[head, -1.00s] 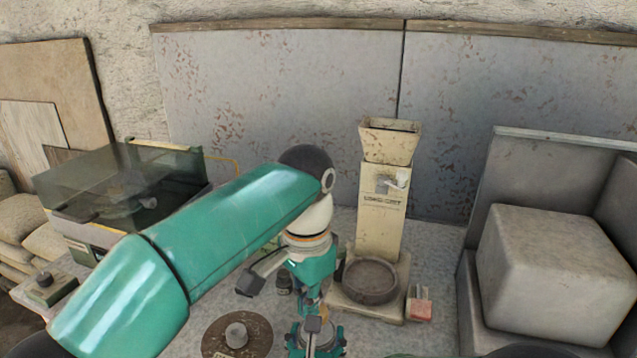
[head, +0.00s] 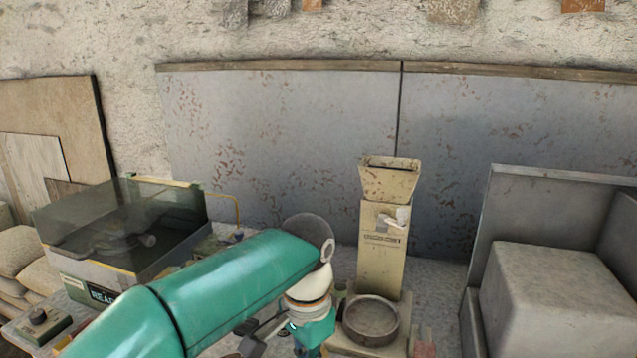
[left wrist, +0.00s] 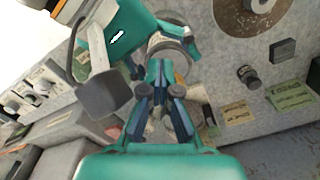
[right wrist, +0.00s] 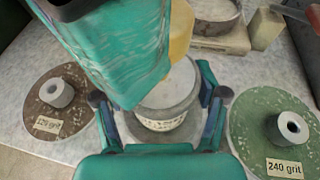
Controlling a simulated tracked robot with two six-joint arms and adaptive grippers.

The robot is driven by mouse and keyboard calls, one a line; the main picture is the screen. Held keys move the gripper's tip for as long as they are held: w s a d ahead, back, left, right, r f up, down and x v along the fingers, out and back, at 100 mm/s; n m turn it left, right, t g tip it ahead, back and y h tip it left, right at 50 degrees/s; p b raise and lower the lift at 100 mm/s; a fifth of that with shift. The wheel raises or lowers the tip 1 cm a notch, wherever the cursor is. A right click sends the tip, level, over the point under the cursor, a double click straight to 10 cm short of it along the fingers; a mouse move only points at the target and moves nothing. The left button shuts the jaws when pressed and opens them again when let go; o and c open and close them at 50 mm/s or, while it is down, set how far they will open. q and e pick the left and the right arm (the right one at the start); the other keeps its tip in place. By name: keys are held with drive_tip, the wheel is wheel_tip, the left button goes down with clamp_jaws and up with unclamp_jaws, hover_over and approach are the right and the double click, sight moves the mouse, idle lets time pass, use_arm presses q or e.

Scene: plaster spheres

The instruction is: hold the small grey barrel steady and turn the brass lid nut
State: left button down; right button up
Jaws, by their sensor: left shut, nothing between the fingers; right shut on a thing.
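The small grey barrel (right wrist: 163,122), pale with a printed label, stands between the fingers of my right gripper (right wrist: 160,100) in the right wrist view. That gripper is shut on its sides. My left arm's teal link (right wrist: 118,50) hangs over the barrel and hides part of its top. The brass lid nut cannot be made out. In the left wrist view my left gripper (left wrist: 161,97) is shut with nothing between its fingers. In the head view only my left arm and wrist show, the fingertips being below the frame.
A brown disc (right wrist: 82,85) labelled 120 grit and a green disc (right wrist: 250,112) labelled 240 grit lie either side of the barrel. A beige hopper machine (head: 381,250) with a round pan (head: 371,322) stands behind. A large pale block (head: 560,300) stands right, a dark-covered machine (head: 120,230) left.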

use_arm(q)
drive_tip(key=shift+w+a, duration=0.3)
drive_tip(key=shift+w, duration=0.05)
idle(0.3)
drive_tip(key=shift+w+a, duration=0.45)
drive_tip(key=shift+w, duration=0.15)
drive_tip(key=shift+w+a, duration=0.1)
drive_tip(key=shift+w, duration=0.1)
idle(0.3)
wheel_tip(320, 180, up, 6)
drive_tip(key=shift+s+a, duration=0.25)
drive_tip(key=shift+a, duration=0.15)
idle(0.5)
